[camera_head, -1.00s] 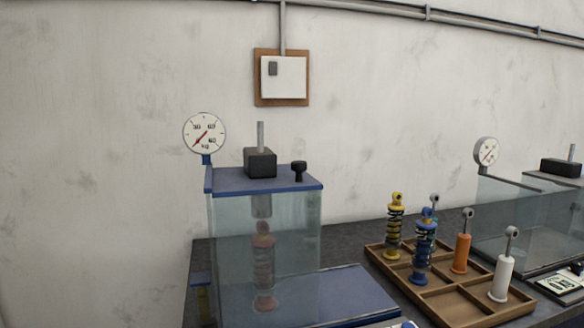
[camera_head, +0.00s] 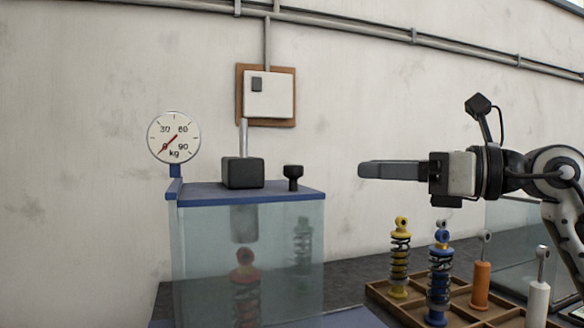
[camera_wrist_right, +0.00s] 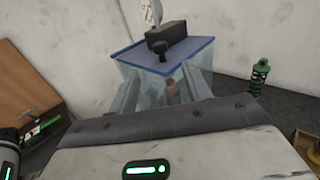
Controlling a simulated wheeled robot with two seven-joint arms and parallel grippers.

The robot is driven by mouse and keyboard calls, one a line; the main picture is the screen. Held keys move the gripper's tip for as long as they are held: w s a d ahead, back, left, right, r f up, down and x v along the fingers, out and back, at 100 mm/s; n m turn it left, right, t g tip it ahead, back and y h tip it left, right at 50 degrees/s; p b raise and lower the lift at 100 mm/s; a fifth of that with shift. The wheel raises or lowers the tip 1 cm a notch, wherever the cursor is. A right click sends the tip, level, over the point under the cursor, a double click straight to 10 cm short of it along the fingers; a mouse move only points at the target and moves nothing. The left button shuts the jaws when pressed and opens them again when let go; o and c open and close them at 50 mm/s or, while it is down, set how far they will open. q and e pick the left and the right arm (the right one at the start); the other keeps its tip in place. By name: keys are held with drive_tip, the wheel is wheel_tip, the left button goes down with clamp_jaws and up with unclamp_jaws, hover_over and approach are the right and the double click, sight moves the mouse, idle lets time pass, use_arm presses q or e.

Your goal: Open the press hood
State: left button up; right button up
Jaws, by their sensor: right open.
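The press hood (camera_head: 205,235) is a clear box with a blue lid (camera_head: 215,194), and it looks closed. A black knob (camera_head: 293,177) stands on the lid's right side, beside a black block (camera_head: 243,172) with a grey rod. A red spring damper (camera_head: 245,285) shows inside through the clear wall. My right gripper (camera_head: 362,170) is to the right of the knob at about its height, apart from it and empty. In the right wrist view its open fingers (camera_wrist_right: 163,82) point at the hood, with the knob (camera_wrist_right: 160,48) beyond them. My left gripper is out of view.
A round gauge (camera_head: 174,138) stands at the hood's left. A wooden tray (camera_head: 455,311) with yellow, blue, orange and white parts sits at right. A green damper (camera_wrist_right: 260,76) stands right of the hood in the wrist view. Another clear box (camera_head: 515,240) is behind my right arm.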

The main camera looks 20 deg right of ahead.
sight(293, 166)
drive_tip(key=p+x, duration=0.2)
drive_tip(key=x, duration=1)
drive_tip(key=shift+r+p, duration=0.1)
drive_tip(key=shift+p, duration=0.3)
drive_tip(key=shift+x, duration=0.85)
clamp_jaws()
